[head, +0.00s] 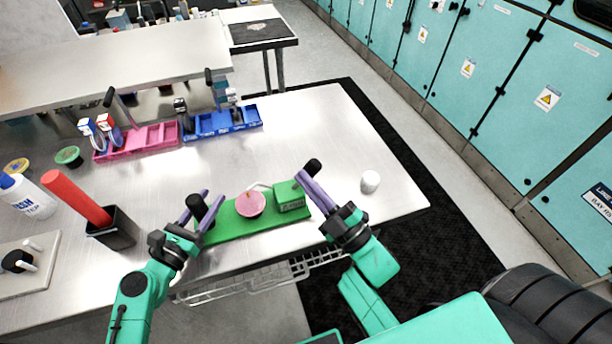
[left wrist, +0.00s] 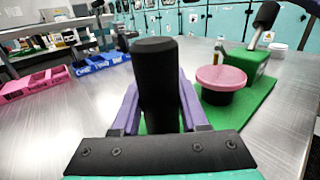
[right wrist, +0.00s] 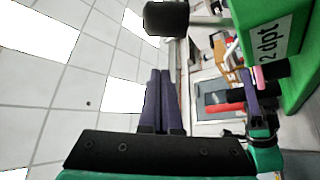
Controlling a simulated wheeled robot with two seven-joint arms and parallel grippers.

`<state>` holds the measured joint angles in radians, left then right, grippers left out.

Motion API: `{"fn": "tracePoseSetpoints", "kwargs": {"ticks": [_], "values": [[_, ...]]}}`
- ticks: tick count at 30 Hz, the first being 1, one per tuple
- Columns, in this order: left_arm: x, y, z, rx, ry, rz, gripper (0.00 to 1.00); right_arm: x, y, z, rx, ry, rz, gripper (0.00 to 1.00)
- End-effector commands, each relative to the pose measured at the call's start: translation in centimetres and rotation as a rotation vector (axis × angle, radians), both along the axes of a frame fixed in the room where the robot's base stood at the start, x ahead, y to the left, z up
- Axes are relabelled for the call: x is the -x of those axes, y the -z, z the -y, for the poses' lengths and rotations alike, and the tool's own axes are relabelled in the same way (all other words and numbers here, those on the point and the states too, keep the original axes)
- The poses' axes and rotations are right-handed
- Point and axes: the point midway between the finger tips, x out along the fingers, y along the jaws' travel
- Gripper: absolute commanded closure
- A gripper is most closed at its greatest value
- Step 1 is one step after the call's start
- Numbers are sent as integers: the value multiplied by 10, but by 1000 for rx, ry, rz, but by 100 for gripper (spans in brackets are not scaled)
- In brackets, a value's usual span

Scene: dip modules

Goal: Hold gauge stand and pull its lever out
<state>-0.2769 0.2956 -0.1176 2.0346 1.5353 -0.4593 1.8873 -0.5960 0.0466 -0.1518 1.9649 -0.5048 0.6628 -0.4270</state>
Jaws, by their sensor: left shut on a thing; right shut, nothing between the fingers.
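The gauge stand is a green base (head: 228,228) with a black post (head: 195,207) at its left end, a pink round disc (head: 250,204) in the middle and a green box (head: 289,196) at its right end. A lever with a black knob (head: 314,166) rises from the box and leans outward; the knob also shows in the left wrist view (left wrist: 266,14). My left gripper (head: 210,194) is shut on the black post (left wrist: 156,80). My right gripper (head: 301,175) is shut and empty beside the box, close to the knob (right wrist: 166,18). Contact with the lever cannot be told.
A white round piece (head: 370,181) lies right of the stand. A black cup with a red stick (head: 78,197) and a white bottle (head: 30,197) stand at left. Pink (head: 137,143) and blue (head: 221,122) trays lie behind. The table right of the blue tray is clear.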

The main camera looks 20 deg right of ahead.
Motion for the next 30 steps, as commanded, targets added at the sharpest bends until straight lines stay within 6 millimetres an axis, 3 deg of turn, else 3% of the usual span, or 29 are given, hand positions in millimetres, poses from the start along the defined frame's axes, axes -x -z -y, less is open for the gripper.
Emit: {"fn": "tracePoseSetpoints", "kwargs": {"ticks": [6,10,24,25,27,30], "values": [[0,1,0,0,-1,-3,100,45,21,23,2,-2,-5,100],[0,1,0,0,0,-3,100,62,27,33,1,-2,-4,100],[0,1,0,1,0,-2,100,69,30,37,1,-2,1,100],[0,1,0,1,0,-2,45,69,30,37,1,-2,1,100],[0,1,0,1,0,-2,21,69,29,37,1,-2,1,100],[0,1,0,1,0,-2,21,69,30,37,1,-2,1,100]]}}
